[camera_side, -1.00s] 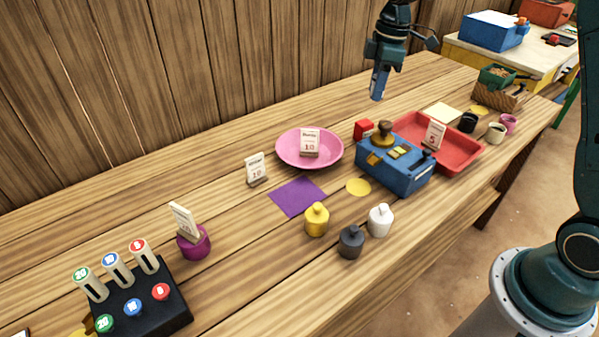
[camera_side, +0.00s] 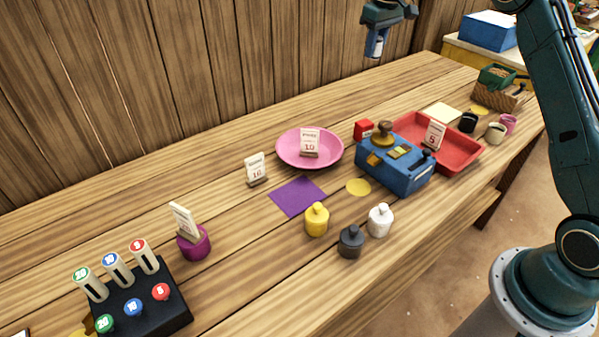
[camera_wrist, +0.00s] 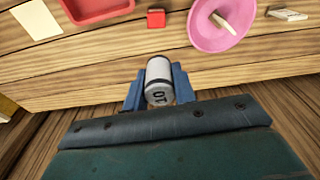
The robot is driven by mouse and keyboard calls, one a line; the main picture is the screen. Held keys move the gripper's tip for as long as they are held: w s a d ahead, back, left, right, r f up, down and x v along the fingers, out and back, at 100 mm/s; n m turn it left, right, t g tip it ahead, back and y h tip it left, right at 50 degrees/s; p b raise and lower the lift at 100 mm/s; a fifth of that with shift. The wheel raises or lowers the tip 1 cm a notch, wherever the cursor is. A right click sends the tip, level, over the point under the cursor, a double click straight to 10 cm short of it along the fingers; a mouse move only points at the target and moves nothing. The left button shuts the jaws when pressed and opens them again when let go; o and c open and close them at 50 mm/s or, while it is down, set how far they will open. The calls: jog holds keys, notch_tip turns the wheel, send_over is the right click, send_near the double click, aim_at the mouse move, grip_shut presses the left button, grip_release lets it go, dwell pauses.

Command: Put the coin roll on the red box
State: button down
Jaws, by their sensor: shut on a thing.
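The coin roll (camera_wrist: 158,78) is a pale grey-white cylinder with a dark "10" on its end. My gripper (camera_wrist: 158,88) is shut on it, one blue finger on each side, in the wrist view. In the side view my gripper (camera_side: 376,46) is high above the table's back edge, near the wooden wall. A red box (camera_side: 364,128), a small cube, stands beside the blue machine and right of the pink plate. It also shows at the top middle of the wrist view (camera_wrist: 156,18), apart from the gripper.
The pink plate (camera_side: 289,154) holds a price card. A blue machine (camera_side: 396,175) with a stamp on top stands in front of a red tray (camera_side: 466,155). Yellow, dark and white weights stand nearer the front. The back strip of table is largely clear.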

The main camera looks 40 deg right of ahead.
aim_at(363, 121)
jog(key=shift+w+d+r, duration=0.1)
jog(key=shift+d, duration=0.05)
notch_tip(363, 121, down, 20)
jog(key=shift+f, duration=0.1)
dwell(1.1)
jog(key=shift+f, duration=0.1)
jog(key=c, duration=1.1)
grip_release()
jog(key=shift+c, duration=0.2)
notch_tip(363, 121, up, 12)
jog(key=s, duration=0.1)
jog(key=shift+s, duration=0.25)
